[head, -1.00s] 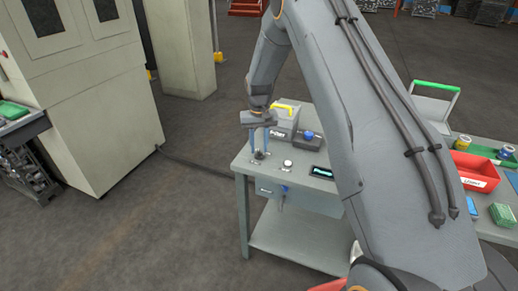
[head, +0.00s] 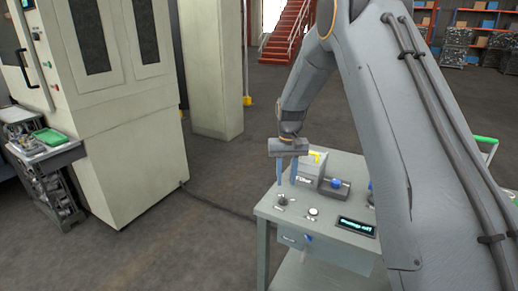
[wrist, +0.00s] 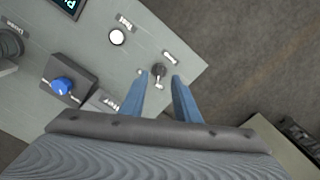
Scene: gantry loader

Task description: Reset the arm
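My gripper (head: 286,184) is open and empty, its two blue fingers pointing down over the near left corner of the grey workbench (head: 264,233). A small dark knob or switch (head: 282,201) stands on the bench just below the fingertips. In the wrist view the knob (wrist: 158,69) shows between the tips of my gripper (wrist: 160,76), with a gap on both sides. My arm reaches in from the right and hides much of the bench's right part.
Beside the knob are a white round button (head: 313,211), a small lit display (head: 356,225) and a blue knob on a dark block (head: 336,184). A large machine cabinet (head: 120,130) is at left; open floor lies between.

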